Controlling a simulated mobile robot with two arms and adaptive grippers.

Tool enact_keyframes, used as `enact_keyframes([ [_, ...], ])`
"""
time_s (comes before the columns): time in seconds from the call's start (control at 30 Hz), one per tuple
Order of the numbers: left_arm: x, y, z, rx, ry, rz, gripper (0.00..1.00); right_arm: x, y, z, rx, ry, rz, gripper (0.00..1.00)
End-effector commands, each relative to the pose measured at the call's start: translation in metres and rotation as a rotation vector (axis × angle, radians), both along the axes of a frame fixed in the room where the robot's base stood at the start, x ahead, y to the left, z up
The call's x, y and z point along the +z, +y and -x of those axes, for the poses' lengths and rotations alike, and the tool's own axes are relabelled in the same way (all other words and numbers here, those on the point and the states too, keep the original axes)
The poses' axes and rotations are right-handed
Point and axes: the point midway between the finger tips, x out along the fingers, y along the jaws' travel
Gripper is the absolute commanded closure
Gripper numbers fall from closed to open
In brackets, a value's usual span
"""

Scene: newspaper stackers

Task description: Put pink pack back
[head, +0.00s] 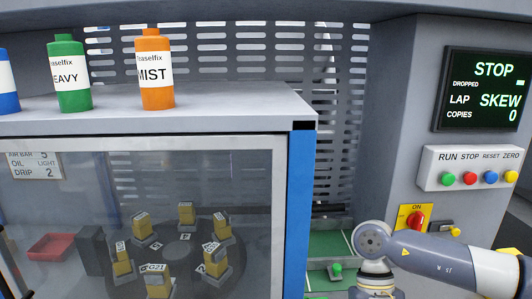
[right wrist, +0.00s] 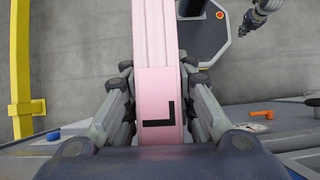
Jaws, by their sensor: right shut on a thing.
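The pink pack (right wrist: 158,85) is a long pale pink block with a black L-shaped mark on its near part. In the right wrist view it runs from the top edge down between the fingers of my right gripper (right wrist: 160,78), which is shut on it from both sides. The pack's near end is hidden behind my wrist. In the head view my right arm shows at the lower right, but its gripper and the pack are out of frame. What looks like my left gripper (right wrist: 258,14) is small at the top right of the right wrist view; its jaws are unclear.
A glazed cabinet (head: 303,210) fills the head view's left, with bottles on top, including an orange one (head: 155,70). A button panel (head: 470,168) and red switch (head: 415,219) are near my right arm. A yellow rail (right wrist: 20,70) stands left in the wrist view.

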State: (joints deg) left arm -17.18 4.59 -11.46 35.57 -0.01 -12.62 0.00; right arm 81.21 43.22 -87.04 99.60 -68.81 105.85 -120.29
Motion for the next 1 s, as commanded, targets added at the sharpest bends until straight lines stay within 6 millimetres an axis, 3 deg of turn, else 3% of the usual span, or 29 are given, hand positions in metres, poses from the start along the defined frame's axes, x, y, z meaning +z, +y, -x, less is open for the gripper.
enact_keyframes([
  [0.3,0.000,0.000,0.000,0.000,0.000,0.000,1.00,0.034,0.001,-0.027,0.007,-0.002,0.001,1.00],
  [0.5,0.000,0.000,0.000,0.000,0.000,0.000,1.00,0.045,0.000,-0.035,0.000,-0.003,0.001,1.00],
  [1.0,0.000,0.000,0.000,0.000,0.000,0.000,1.00,-0.001,0.000,0.002,-0.001,0.000,-0.002,1.00],
])
